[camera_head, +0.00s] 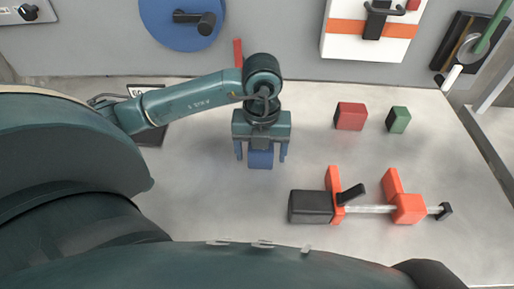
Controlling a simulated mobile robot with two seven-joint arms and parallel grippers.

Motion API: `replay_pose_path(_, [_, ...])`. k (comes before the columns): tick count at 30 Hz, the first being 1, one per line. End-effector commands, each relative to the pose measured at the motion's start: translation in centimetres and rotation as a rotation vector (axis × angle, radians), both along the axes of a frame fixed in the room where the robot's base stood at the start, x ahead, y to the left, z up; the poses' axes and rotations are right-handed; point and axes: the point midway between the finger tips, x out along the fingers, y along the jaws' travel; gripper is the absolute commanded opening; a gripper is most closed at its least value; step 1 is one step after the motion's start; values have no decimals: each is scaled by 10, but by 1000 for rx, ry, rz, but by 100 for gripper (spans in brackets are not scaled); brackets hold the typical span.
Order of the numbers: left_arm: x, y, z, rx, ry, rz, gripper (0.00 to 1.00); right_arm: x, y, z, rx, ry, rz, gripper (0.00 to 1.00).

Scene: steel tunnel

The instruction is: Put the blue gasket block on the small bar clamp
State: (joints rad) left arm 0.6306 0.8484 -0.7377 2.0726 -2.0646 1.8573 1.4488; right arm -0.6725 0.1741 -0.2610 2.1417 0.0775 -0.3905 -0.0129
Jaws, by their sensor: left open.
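The blue gasket block (260,160) shows below the palm of my left gripper (261,152), between its two fingers. The gripper is open, with a gap between the block and each finger. The palm hides the block's upper part, and I cannot tell how high the fingertips are over the table. The small bar clamp (372,209) lies on the table to the right and nearer to me, with orange jaws, a metal bar and a black handle. Nothing rests on it. My right gripper is not in view.
A red block (350,116) and a green block (398,120) stand on the grey table (315,145) beyond the clamp. A thin red piece (238,52) shows behind my left arm. Wall panels with handles line the back. The table between gripper and clamp is clear.

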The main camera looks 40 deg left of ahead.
Motion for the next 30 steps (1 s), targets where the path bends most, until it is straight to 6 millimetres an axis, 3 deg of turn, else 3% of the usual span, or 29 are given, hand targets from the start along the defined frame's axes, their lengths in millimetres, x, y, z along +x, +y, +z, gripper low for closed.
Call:
replay_pose_path(11, [-2,-3,-4,-1,-1,0,74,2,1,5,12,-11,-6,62])
replay_pose_path(30, [-2,-3,-4,0,-1,1,21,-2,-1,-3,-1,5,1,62])
